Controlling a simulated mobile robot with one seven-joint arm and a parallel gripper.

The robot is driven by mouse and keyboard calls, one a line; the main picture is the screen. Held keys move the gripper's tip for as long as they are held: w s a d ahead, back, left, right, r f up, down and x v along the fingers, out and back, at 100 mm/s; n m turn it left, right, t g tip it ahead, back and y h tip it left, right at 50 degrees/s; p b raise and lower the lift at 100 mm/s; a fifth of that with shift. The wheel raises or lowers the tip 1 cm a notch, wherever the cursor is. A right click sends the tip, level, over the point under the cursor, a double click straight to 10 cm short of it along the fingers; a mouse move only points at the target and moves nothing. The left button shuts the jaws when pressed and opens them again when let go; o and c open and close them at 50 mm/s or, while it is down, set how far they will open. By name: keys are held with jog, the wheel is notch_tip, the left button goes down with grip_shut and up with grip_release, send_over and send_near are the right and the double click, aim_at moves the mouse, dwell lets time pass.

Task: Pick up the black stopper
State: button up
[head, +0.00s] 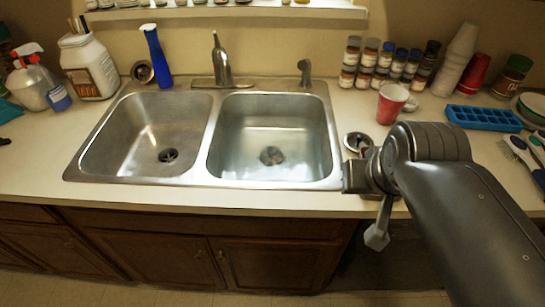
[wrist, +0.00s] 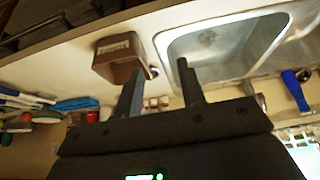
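A round, dark-centred piece with a pale rim (head: 358,142), which looks like the black stopper, lies on the counter just right of the right basin in the head view. My arm covers part of the counter beside it. My gripper is at the counter's front edge in the head view, mostly hidden by my own wrist. In the wrist view, my gripper (wrist: 160,85) has two dark fingers set apart with nothing between them. I cannot clearly make out the stopper in the wrist view.
A red cup (head: 391,103) stands behind the round piece, with spice jars (head: 368,66) farther back. A blue tray (head: 484,118) and brushes (head: 522,155) lie right. The double sink (head: 200,183) is left. A brown boxy thing (wrist: 118,57) shows in the wrist view; I cannot identify it.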

jog(key=shift+o, duration=0.4)
jog(key=o, duration=1.3)
jog(key=shift+c, duration=0.2)
